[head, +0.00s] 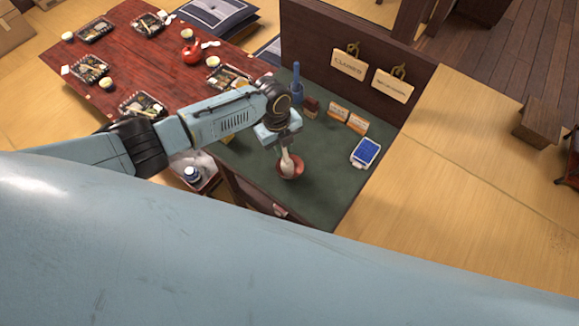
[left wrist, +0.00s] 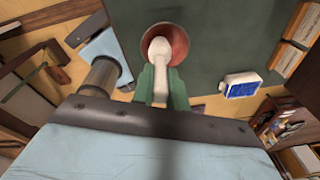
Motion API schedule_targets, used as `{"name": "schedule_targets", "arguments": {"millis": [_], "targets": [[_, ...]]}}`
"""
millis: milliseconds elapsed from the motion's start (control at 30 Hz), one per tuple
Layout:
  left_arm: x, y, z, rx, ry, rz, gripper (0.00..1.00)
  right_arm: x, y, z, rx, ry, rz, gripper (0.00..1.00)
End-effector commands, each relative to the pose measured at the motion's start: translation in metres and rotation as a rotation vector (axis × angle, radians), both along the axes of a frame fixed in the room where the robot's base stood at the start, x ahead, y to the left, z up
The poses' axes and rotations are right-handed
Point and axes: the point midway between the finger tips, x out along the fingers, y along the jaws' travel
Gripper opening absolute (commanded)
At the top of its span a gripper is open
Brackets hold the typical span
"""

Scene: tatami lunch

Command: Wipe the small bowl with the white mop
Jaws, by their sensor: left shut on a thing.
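The small bowl (head: 291,168) is reddish and stands on the green counter top (head: 240,166). It also shows in the left wrist view (left wrist: 181,44), straight ahead of the fingers. The white mop (head: 286,160) reaches down from my left gripper (head: 284,146) with its white head at the bowl. In the left wrist view the mop (left wrist: 159,50) lies between the two green fingers (left wrist: 160,88), and its head overlaps the bowl's opening. I cannot tell whether the head touches the bowl's inside. My left gripper is shut on the mop. My right gripper is not in view.
A blue and white device (head: 366,152) lies right of the bowl. Small sign boxes (head: 347,118) and a blue bottle (head: 296,84) stand at the counter's back. A dark red table (head: 130,62) with set meals is at upper left.

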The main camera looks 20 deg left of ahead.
Motion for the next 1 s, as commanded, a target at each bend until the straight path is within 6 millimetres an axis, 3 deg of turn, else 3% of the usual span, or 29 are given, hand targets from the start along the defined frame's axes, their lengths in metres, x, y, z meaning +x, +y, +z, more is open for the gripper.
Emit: {"name": "schedule_targets", "arguments": {"millis": [33,333,600,767,1000], "targets": [[0.000,-0.001,0.005,-0.002,0.002,0.077,0.00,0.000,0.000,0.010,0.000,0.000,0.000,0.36],[0.002,-0.003,0.004,-0.001,0.003,0.537,0.00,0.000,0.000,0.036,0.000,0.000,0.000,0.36],[0.005,-0.004,0.000,-0.002,-0.001,0.891,0.00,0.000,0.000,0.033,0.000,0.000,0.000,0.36],[0.006,-0.004,-0.001,0.001,-0.001,0.992,0.00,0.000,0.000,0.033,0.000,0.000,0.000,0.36],[0.006,-0.004,-0.001,0.001,0.000,0.998,0.00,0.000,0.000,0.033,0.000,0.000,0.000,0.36]]}}
